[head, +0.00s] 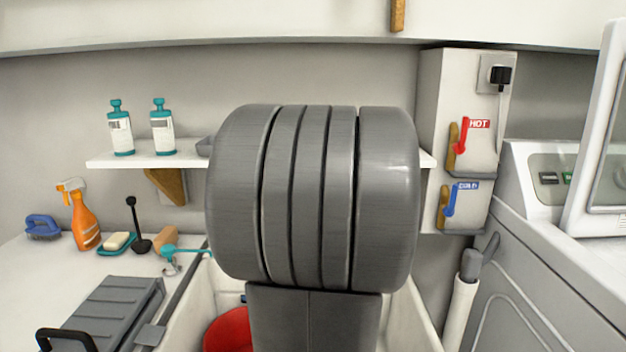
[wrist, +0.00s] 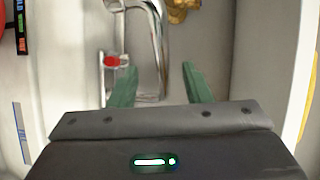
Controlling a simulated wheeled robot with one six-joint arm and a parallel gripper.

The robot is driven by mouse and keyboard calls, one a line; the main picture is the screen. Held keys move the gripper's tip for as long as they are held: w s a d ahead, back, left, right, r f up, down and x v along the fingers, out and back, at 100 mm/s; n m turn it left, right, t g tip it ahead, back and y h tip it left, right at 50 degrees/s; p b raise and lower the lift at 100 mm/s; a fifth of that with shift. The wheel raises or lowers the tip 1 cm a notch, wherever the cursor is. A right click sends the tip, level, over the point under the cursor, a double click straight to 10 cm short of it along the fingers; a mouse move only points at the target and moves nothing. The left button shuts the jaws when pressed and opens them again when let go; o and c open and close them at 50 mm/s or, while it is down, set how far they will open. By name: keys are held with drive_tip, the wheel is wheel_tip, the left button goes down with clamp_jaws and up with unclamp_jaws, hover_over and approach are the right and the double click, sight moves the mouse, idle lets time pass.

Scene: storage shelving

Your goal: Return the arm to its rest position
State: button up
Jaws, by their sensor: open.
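My gripper (wrist: 158,82) shows in the wrist view with its two green fingers apart and nothing between them. Beyond the fingers is a chrome pipe or handle (wrist: 158,40) with a small red part beside it; I cannot tell how far it is from the fingertips. In the head view my grey arm link fills the middle and hides much of the wall and sink. The gripper itself does not show in the head view.
A white shelf (head: 140,161) holds two bottles. A white sink (head: 190,318) with a red thing (head: 230,331) lies below my arm. An orange spray bottle (head: 84,222) stands on the left counter. A white machine (head: 560,270) stands right.

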drive_tip(key=v, duration=0.5)
drive_tip(key=shift+n+y, duration=0.3)
drive_tip(key=shift+y, duration=0.2)
drive_tip(key=x, duration=0.4)
drive_tip(key=p+x, duration=0.1)
drive_tip(key=x, duration=0.3)
drive_tip(key=d+x, duration=0.1)
drive_tip(key=x, duration=0.4)
drive_tip(key=shift+w+p, duration=0.25)
drive_tip(key=shift+p, duration=0.15)
drive_tip(key=s+d+r+n+g+y+p, duration=0.1)
drive_tip(key=s+d+n+g+y+p, duration=0.2)
drive_tip(key=d, duration=0.6)
drive_tip(key=s+d+r+n+g+y+p, duration=0.1)
drive_tip(key=s+d+n+g+y+p, duration=0.2)
drive_tip(key=d+p, duration=0.5)
drive_tip(key=shift+s+d+n+g, duration=0.7)
drive_tip(key=shift+s+g, duration=0.2)
drive_tip(key=shift+s, duration=0.25)
drive_tip(key=shift+f, duration=0.1)
